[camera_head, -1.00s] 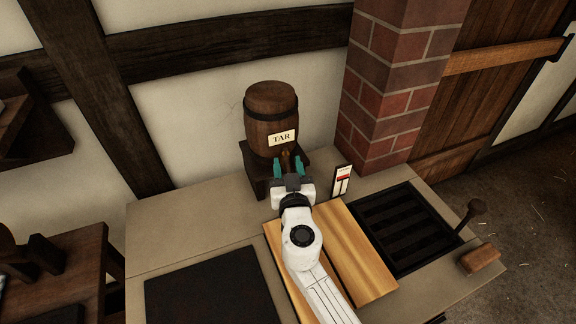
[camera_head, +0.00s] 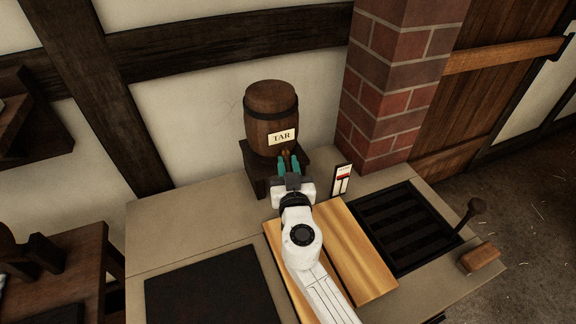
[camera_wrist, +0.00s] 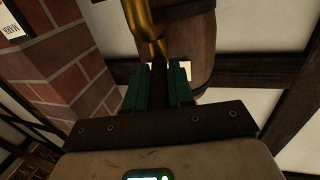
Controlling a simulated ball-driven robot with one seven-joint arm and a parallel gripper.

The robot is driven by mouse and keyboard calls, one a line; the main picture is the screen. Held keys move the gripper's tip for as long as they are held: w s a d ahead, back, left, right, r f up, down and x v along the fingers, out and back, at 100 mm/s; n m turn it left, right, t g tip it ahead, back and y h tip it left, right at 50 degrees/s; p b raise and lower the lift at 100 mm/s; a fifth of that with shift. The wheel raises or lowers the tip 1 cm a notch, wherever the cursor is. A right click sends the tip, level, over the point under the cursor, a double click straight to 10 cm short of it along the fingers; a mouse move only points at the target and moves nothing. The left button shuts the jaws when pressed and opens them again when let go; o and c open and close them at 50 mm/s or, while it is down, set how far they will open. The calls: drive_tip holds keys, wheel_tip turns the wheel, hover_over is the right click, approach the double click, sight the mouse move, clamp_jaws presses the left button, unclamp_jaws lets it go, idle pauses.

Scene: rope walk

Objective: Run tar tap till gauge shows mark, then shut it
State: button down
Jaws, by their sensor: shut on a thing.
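The wooden barrel labelled TAR (camera_head: 270,105) stands on a dark stand at the back of the bench. The brass tap (camera_wrist: 146,25) shows at the top of the wrist view, in front of the barrel. My gripper (camera_head: 289,165) is at the tap, its green fingers shut on the dark tap handle (camera_wrist: 158,82). In the head view my fingers mostly hide the tap, and I cannot see whether tar runs. The gauge (camera_head: 342,180) is a small upright white card with a red band, right of the tap; its level is too small to read.
A brick pillar (camera_head: 395,90) rises behind the gauge. Wooden boards (camera_head: 355,260) lie under my arm. A black grate (camera_head: 405,230) is to the right, a dark flat plate (camera_head: 210,290) to the left. The bench's left back part is clear.

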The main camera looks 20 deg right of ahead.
drive_tip(key=shift+a+f+m+h+b, duration=0.2)
drive_tip(key=shift+m+h+b, duration=0.1)
drive_tip(key=shift+b, duration=0.35)
drive_tip(key=shift+w+a+f+m+g+h+b, duration=0.15)
drive_tip(key=shift+m+g+h+b, duration=0.15)
drive_tip(key=shift+h+b, duration=0.45)
drive_tip(key=m+g+h+b, duration=0.1)
drive_tip(key=h+b, duration=0.1)
drive_tip(key=b, duration=0.2)
drive_tip(key=a+m+g+h+b, duration=0.1)
drive_tip(key=m+h+b, duration=0.1)
drive_tip(key=b, duration=0.2)
drive_tip(key=m+g+h+b, duration=0.1)
drive_tip(key=h+b, duration=0.1)
drive_tip(key=b, duration=0.1)
drive_tip(key=shift+w+a+m+g+b, duration=0.2)
drive_tip(key=shift+w+m+g+b, duration=0.1)
drive_tip(key=shift+w+g+b, duration=0.1)
drive_tip(key=shift+r+b, duration=0.3)
drive_tip(key=c, duration=1.1)
unclamp_jaws()
drive_tip(key=shift+o, duration=0.2)
